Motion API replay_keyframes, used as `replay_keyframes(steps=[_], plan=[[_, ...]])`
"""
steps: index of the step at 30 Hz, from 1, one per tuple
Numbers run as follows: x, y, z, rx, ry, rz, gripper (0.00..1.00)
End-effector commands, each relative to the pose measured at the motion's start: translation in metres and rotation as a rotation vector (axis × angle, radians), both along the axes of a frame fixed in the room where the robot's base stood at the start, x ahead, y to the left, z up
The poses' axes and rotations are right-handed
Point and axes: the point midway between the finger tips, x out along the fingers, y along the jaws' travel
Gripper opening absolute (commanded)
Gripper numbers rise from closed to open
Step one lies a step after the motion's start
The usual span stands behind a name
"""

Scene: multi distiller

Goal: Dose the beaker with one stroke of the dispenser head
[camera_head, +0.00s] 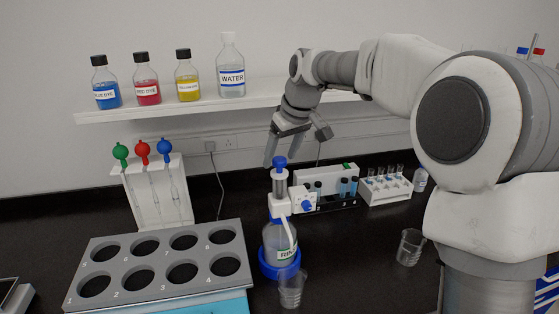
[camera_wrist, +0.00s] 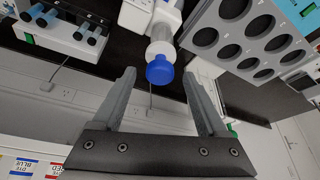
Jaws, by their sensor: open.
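The rinse bottle (camera_head: 275,238) stands upright in a blue ring base on the dark bench. Its white dispenser head (camera_head: 281,207) has a blue top knob (camera_head: 280,162), which also shows in the wrist view (camera_wrist: 160,70). A clear beaker (camera_head: 291,289) stands at the bottle's front, below the thin spout tube. My gripper (camera_head: 297,148) is open and empty, just above and around the level of the blue knob. In the wrist view the knob appears between the two spread fingers (camera_wrist: 158,76). I cannot tell whether a finger touches it.
A grey rack with round holes (camera_head: 160,262) is left of the bottle. A white pipette stand (camera_head: 158,195) is behind it. A tube device (camera_head: 325,180) and vial rack (camera_head: 385,188) stand behind right. A second beaker (camera_head: 410,247) is at right. A shelf (camera_head: 200,106) holds bottles.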

Motion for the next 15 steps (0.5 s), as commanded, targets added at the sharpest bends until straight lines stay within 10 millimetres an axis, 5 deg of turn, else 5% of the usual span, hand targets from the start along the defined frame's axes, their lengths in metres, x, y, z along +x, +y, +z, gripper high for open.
replay_keyframes(steps=[15], plan=[[0.006,0.005,-0.019,-0.001,-0.001,0.001,0.75]])
